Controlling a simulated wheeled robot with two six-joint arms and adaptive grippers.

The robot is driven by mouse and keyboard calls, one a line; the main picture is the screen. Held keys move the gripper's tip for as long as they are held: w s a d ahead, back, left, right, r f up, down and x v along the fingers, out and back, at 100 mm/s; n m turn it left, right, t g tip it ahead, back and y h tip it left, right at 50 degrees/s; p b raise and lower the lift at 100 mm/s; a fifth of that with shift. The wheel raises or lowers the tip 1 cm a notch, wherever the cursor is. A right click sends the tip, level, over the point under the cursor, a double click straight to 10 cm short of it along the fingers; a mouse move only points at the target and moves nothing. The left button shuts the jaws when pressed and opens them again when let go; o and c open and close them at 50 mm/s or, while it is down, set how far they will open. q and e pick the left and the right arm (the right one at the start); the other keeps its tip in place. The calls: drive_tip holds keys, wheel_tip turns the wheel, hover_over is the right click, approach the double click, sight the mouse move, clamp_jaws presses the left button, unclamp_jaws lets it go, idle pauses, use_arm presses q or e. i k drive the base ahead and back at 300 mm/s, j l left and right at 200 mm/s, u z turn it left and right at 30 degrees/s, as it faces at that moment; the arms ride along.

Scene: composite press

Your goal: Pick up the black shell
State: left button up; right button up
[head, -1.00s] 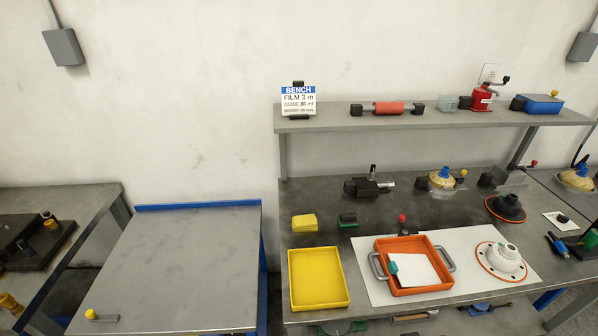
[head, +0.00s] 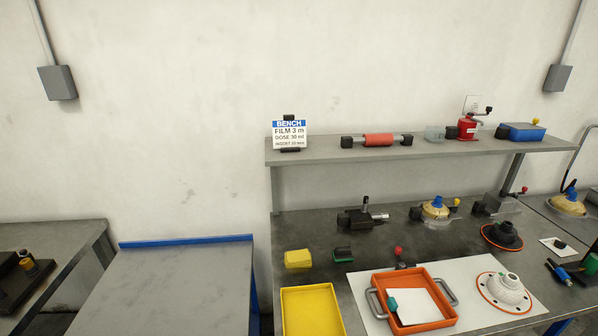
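The black shell is most likely the round black piece (head: 503,234) with a raised centre, on an orange-rimmed base toward the right of the bench in the head view. A white shell-like piece (head: 505,288) of similar form sits in front of it on the white sheet, inside an orange ring. Neither of my grippers shows in the head view, so their state and distance from the black piece cannot be seen.
An orange tray (head: 446,289) with handles stands on the white sheet (head: 359,292). A yellow tray (head: 338,322) is to its left. A shelf (head: 350,154) spans above the bench. A bare blue-edged table (head: 185,285) stands left of the bench.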

sight(503, 235)
drive_tip(key=z, duration=1.55)
drive_tip(key=l+u, duration=0.15)
drive_tip(key=u, duration=0.25)
drive_tip(key=i+l+u, duration=0.2)
drive_tip(key=l, duration=0.45)
drive_tip(key=i+l+u, duration=0.2)
drive_tip(key=l, duration=0.5)
drive_tip(key=l+u, duration=0.15)
drive_tip(key=l, duration=0.55)
drive_tip(key=i+l+u, duration=0.2)
drive_tip(key=l, duration=0.55)
drive_tip(key=k, duration=0.1)
